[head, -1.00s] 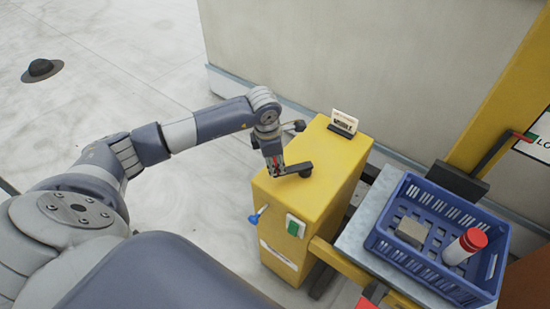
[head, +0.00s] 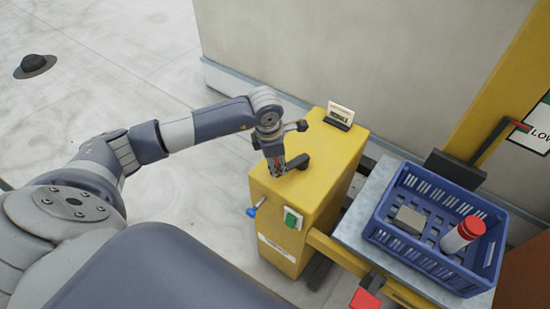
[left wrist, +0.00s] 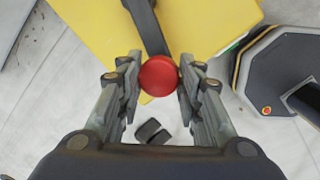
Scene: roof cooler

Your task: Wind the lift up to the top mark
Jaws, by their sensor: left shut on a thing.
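My left gripper (head: 276,170) is over the top of a yellow winch box (head: 325,165). It is shut on the red crank knob (left wrist: 159,76), which sits between the fingers in the left wrist view. The dark crank arm (head: 299,163) runs from the knob across the box top; it also shows in the left wrist view (left wrist: 146,28). The lift platform (head: 352,222) is right of the box and carries a blue crate (head: 412,251). A pointer arm (head: 492,141) reaches up to a white board (head: 537,134) reading "LO…"; the board is cut off. My right gripper is out of view.
A small sign (head: 340,115) stands on the box. A blue-tipped lever (head: 252,211) and green switch (head: 292,218) are on its front. The crate holds a grey block (head: 410,219) and a red-capped canister (head: 461,234). A dark hat-shaped object (head: 36,65) lies on the floor.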

